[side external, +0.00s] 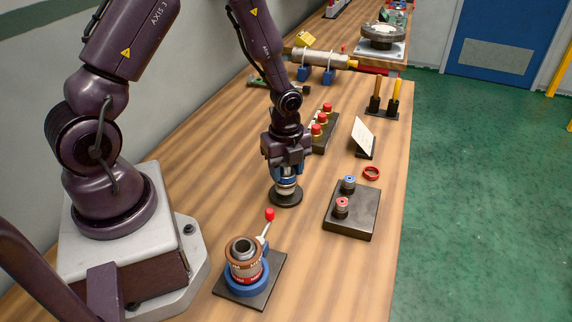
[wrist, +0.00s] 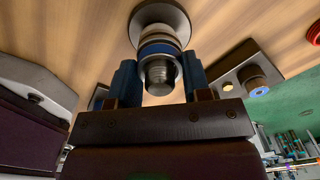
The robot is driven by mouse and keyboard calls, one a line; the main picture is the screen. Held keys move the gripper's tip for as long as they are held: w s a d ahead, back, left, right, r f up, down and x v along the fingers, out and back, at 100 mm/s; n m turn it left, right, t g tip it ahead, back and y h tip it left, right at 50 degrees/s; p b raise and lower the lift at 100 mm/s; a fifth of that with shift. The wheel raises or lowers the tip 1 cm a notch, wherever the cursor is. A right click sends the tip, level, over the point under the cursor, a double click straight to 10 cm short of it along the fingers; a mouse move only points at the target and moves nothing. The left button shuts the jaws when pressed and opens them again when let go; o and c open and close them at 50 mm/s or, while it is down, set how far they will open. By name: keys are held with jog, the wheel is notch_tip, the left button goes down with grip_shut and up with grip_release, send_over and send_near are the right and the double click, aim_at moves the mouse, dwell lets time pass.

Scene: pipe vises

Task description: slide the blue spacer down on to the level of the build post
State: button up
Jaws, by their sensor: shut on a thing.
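The build post stands upright on a round dark base (side external: 286,197); its threaded metal tip (wrist: 160,74) shows in the wrist view. Pale beige rings (wrist: 158,31) sit around the post near the base. The blue spacer (wrist: 158,47) is around the post, just above the beige rings; whether it touches them I cannot tell. It shows as a thin blue band (side external: 286,181) in the side view. My gripper (side external: 286,175) points straight down over the post, with its blue fingers on either side, shut on the blue spacer. The fingers partly hide the spacer's sides.
A vise with a red-knobbed lever (side external: 269,214) stands in front on a dark plate. To the right is a dark block (side external: 352,215) with two small pegs, and a red ring (side external: 371,173) lies behind it. A row of red-topped parts (side external: 321,125) and a tilted white card (side external: 363,136) stand behind.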

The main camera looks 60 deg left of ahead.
jog(key=shift+f, duration=0.15)
jog(key=o, duration=1)
notch_tip(320, 180, up, 13)
